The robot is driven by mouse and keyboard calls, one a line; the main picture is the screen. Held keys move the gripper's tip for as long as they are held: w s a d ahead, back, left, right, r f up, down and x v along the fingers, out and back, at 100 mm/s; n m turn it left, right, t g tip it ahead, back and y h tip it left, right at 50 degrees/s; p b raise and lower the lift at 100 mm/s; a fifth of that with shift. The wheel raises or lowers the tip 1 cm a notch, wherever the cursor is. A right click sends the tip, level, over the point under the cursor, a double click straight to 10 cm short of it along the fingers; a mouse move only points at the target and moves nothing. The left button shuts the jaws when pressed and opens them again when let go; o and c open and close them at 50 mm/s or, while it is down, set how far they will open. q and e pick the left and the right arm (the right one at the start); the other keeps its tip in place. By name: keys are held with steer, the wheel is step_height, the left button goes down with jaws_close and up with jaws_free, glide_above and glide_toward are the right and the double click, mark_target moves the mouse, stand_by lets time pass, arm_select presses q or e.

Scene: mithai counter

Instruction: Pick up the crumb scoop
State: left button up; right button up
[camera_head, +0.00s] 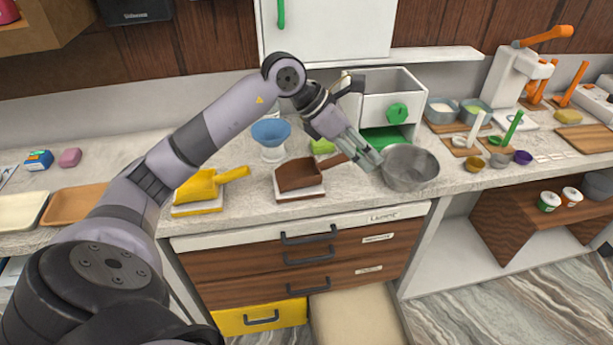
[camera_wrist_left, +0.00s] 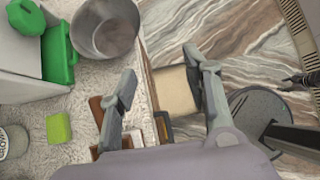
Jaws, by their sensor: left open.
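Two scoops lie on the counter in the head view: a brown scoop (camera_head: 298,176) on a white-topped pad, its handle pointing right, and a yellow scoop (camera_head: 197,187) further left. I cannot tell from a label which is the crumb scoop. My left gripper (camera_head: 369,158) is open and empty, above the counter between the brown scoop's handle and the metal bowl. In the left wrist view, the left gripper's fingers (camera_wrist_left: 160,66) are spread apart over the counter's front edge. A brown piece (camera_wrist_left: 97,110), apparently the scoop handle, shows beside one finger, partly hidden. My right gripper is not seen.
A metal bowl (camera_head: 410,167) stands just right of the gripper. Behind are a white machine with a green knob (camera_head: 397,113), a green sponge (camera_head: 322,146) and a blue bowl (camera_head: 270,132). Drawers (camera_head: 300,255) lie below the counter's front edge.

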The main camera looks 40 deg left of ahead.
mark_target(329, 160)
arm_select(q)
steer(key=s+a+r+n+y, duration=0.15)
steer(key=a+y, duration=0.45)
steer(key=a, duration=0.6)
steer(key=shift+m+g, duration=0.25)
steer(key=shift+g, duration=0.05)
steer(key=p+x, duration=0.3)
steer(key=x, duration=0.8)
steer(key=shift+w+f, duration=0.1)
steer(key=shift+w, duration=0.15)
steer(key=shift+w+d+f+p, duration=0.1)
steer(key=shift+f+p, duration=0.1)
steer(key=shift+p, duration=0.2)
steer(key=p+x, duration=0.2)
steer(key=x, duration=0.2)
steer(key=shift+f, duration=0.4)
jaws_close()
